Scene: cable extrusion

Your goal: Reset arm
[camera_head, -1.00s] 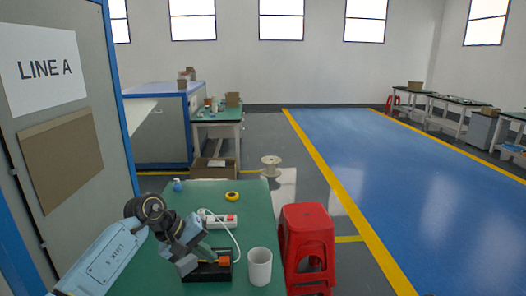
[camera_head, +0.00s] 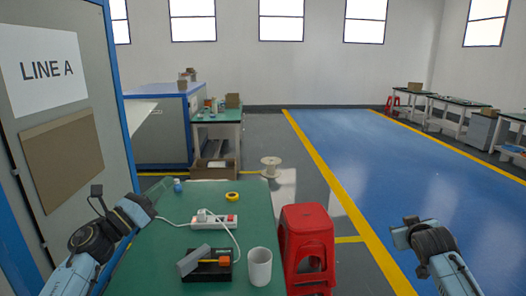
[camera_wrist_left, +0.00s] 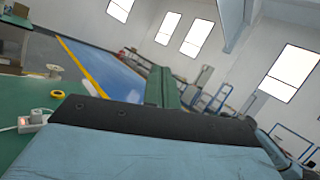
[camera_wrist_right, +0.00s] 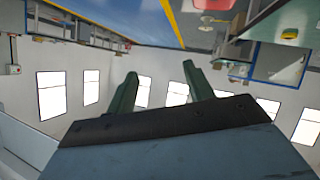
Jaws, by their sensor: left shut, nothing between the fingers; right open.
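My left gripper (camera_head: 148,204) is raised at the left edge of the green table (camera_head: 160,262), clear of the objects on it. In the left wrist view its green fingers (camera_wrist_left: 164,88) are together with nothing between them. My right arm (camera_head: 436,250) is raised at the lower right, over the blue floor; its fingertips cannot be made out in the head view. In the right wrist view the right gripper's fingers (camera_wrist_right: 162,90) are spread apart and empty.
On the table are a black tray (camera_head: 222,273) with a grey block (camera_head: 193,260) leaning at it, a white cup (camera_head: 260,267), a power strip (camera_head: 215,221), yellow tape (camera_head: 232,196) and a small blue bottle (camera_head: 177,185). A red stool (camera_head: 307,240) stands beside it. A grey cabinet (camera_head: 105,100) is close left.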

